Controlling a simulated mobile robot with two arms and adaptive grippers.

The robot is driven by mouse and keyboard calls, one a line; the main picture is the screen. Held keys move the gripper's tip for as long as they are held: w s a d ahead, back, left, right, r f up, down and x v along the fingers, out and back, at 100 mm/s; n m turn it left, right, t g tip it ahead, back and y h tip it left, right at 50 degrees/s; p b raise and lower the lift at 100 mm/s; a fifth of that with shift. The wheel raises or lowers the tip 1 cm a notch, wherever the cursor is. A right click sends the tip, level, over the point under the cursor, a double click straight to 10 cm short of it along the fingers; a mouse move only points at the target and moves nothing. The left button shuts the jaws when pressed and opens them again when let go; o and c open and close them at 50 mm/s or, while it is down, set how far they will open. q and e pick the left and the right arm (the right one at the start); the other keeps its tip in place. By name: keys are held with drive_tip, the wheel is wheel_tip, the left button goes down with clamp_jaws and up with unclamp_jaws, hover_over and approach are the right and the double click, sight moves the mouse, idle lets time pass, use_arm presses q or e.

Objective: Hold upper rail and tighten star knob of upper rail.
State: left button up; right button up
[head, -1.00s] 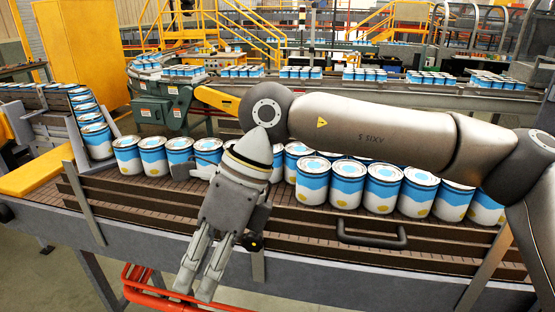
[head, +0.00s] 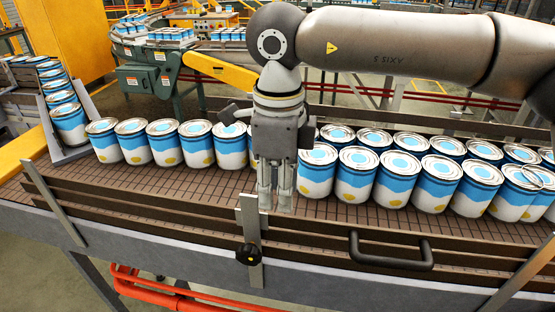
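The upper rail (head: 320,229) is the brown upper board along the near edge of the conveyor. A grey upright bracket (head: 250,222) stands against it, with a black star knob (head: 248,254) on its near face. A black bar handle (head: 390,257) sits on the rail side to the right. My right gripper (head: 275,207) points down just right of the bracket's top, with a gap between its fingers and nothing visible in it. Whether the fingertips touch the rail or bracket I cannot tell. My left gripper is not in view.
Blue and white cans (head: 198,144) stand in rows on the conveyor behind the rail, on both sides of my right gripper. My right arm spans the upper right. Red pipes (head: 150,290) run below the conveyor. The space in front of the knob is clear.

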sight(278, 214)
drive_tip(key=f, duration=0.2)
drive_tip(key=f+p, duration=0.1)
drive_tip(key=shift+w+f, duration=0.2)
drive_tip(key=shift+w, duration=0.05)
drive_tip(key=f, duration=0.2)
drive_tip(key=f+p, duration=0.1)
drive_tip(key=shift+w+f, duration=0.2)
drive_tip(key=shift+f, duration=0.4)
drive_tip(key=shift+c, duration=1.5)
clamp_jaws()
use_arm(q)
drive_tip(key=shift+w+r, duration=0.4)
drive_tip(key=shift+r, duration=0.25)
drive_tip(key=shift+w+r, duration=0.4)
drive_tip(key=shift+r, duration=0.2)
